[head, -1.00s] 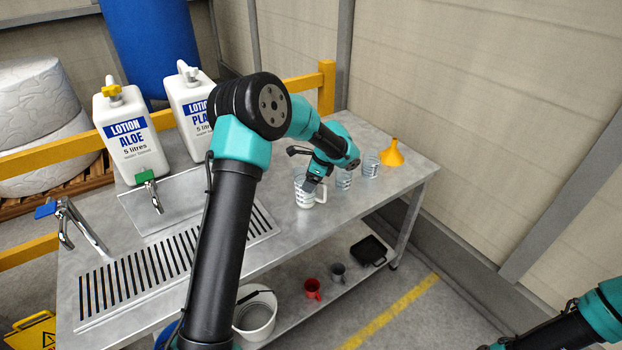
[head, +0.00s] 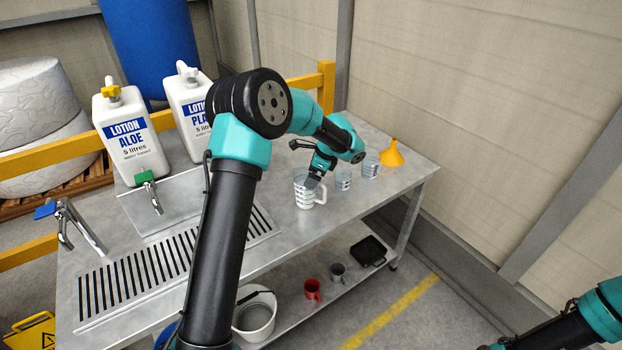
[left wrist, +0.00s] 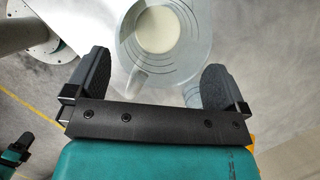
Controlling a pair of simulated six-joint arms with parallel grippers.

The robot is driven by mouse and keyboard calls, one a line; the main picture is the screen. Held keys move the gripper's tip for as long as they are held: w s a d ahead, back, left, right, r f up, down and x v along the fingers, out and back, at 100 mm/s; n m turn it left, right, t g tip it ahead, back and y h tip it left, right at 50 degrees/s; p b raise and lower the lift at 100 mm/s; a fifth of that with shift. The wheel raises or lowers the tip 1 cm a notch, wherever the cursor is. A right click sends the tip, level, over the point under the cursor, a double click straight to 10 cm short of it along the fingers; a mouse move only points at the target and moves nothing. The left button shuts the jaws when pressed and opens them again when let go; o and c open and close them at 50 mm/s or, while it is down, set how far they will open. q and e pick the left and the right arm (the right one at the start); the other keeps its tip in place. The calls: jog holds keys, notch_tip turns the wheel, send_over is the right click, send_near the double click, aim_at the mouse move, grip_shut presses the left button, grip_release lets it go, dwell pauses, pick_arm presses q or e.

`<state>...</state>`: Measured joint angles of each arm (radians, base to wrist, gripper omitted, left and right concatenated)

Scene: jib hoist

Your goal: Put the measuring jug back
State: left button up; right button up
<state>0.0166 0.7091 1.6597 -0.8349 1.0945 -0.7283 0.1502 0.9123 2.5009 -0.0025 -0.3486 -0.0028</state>
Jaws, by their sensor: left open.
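The measuring jug (head: 305,196) is clear with dark markings and a white handle. It stands upright on the steel bench top, near the front edge. In the left wrist view the jug (left wrist: 190,25) shows from above, with white contents in the bottom and its handle towards my gripper. My left gripper (head: 315,175) is just above and behind the jug in the head view. In the left wrist view its fingers (left wrist: 155,80) are apart, with the handle and near rim in the gap. I cannot tell whether they touch it.
Two smaller clear measures (head: 344,181) (head: 370,168) and a yellow funnel (head: 391,154) stand to the right. Two white lotion containers (head: 130,140) (head: 187,105) stand at the back left. A drain grate (head: 165,275) lies left of the jug.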

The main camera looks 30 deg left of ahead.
pick_arm(q)
jog(key=v, duration=0.9)
jog(key=shift+d, duration=0.1)
dwell(0.3)
